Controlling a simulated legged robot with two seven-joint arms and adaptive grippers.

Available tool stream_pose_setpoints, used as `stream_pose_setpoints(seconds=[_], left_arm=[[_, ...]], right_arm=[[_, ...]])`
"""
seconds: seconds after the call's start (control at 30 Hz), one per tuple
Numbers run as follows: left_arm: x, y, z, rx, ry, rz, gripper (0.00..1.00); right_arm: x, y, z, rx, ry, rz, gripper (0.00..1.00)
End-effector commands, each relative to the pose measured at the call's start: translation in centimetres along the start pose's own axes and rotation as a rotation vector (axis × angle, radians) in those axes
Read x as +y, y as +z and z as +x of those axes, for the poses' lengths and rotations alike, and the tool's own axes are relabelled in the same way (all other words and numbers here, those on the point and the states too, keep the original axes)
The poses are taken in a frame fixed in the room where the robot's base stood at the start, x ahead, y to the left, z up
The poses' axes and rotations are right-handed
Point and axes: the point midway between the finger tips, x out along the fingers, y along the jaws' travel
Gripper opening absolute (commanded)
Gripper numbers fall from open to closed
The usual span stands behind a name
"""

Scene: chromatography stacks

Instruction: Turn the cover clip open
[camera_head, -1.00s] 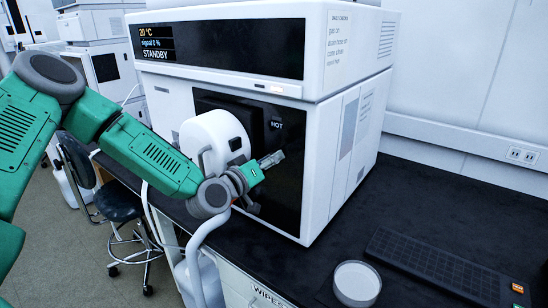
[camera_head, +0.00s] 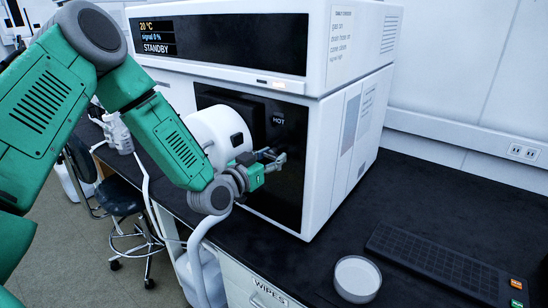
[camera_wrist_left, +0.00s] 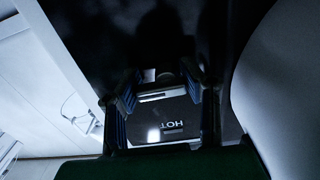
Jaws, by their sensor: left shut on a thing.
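My left gripper (camera_head: 272,160) is at the dark front of the white instrument (camera_head: 322,190), beside the white rounded housing (camera_head: 222,130). In the left wrist view its two fingers (camera_wrist_left: 163,100) stand apart, with a small dark part and a pale bar between them. It is shut on what I take to be the cover clip, which is small, dark and mostly hidden by the fingers. The HOT label (camera_head: 279,121) is on the dark front just above the gripper, and it shows upside down in the left wrist view (camera_wrist_left: 172,125). My right gripper is not in view.
A round white-topped dish (camera_head: 357,279) and a black keypad (camera_head: 440,262) are on the black bench (camera_head: 420,200) at right. A stool (camera_head: 120,198) stands at left. The bench between instrument and keypad is clear.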

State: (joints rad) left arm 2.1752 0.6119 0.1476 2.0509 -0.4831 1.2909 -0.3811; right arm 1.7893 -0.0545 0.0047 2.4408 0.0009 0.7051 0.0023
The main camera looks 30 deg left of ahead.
Motion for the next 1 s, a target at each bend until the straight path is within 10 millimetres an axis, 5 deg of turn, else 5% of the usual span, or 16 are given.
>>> stream_pose_setpoints(seconds=[0.43, 0.47, 0.53, 1.0], left_arm=[[-0.2, -0.6, 0.1, 0.016, -0.005, 0.01, 0.06], [-0.2, -0.6, 0.1, 0.016, -0.005, 0.01, 0.38], [-0.2, -0.5, 0.1, 0.015, -0.005, 0.01, 0.59], [0.0, -0.1, -1.2, 0.002, 0.0, 0.009, 0.59]], right_arm=[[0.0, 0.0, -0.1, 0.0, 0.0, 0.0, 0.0], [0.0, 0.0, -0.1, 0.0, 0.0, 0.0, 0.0], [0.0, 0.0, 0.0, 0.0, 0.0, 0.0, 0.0], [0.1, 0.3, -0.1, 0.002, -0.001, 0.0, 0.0]])
